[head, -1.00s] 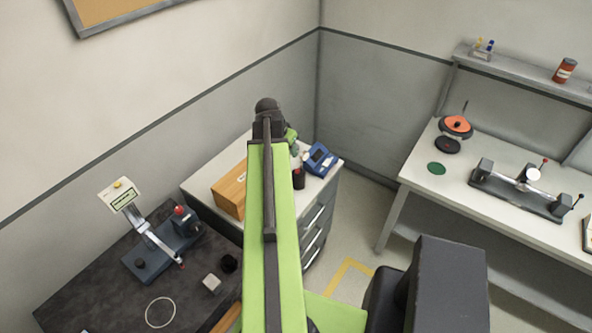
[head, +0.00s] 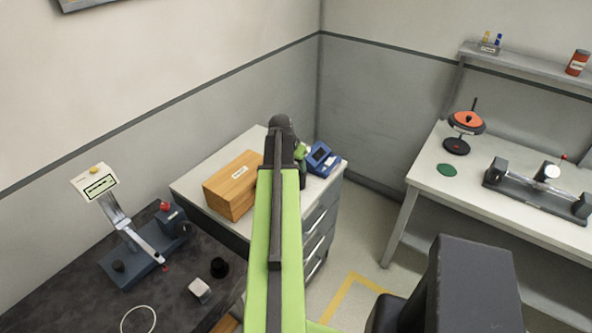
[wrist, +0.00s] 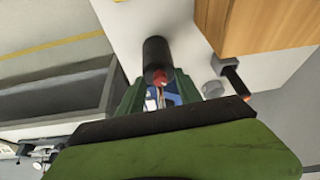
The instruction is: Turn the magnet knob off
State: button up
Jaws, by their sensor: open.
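A blue-grey device (head: 130,275) with a tilted display (head: 98,187) stands on the dark bench at left in the head view. It has a small black knob (head: 118,265) on its base and a red-topped block (head: 170,212) at its far end. Which part is the magnet knob, and its setting, I cannot tell. My gripper (wrist: 158,97) is open in the wrist view, its green fingers apart. A black cylinder with a red end (wrist: 158,62) shows beyond and between the fingertips; contact is unclear. In the head view my arm mostly hides the gripper, above the white cabinet.
A wooden box (head: 232,188) and a blue instrument (head: 322,158) sit on the white cabinet (head: 188,184). A white ring (head: 138,320) and small blocks lie on the dark bench. A white bench (head: 425,172) stands at right, with open floor between.

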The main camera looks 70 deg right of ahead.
grip_shut()
jog(key=n, duration=0.1)
jog(key=n+t, duration=0.1)
jog(key=n, duration=0.1)
jog(key=shift+s+a, duration=0.1)
jog(key=shift+s, duration=0.15)
jog(key=shift+n+t, duration=0.5)
jog(key=shift+n, duration=0.7)
grip_release()
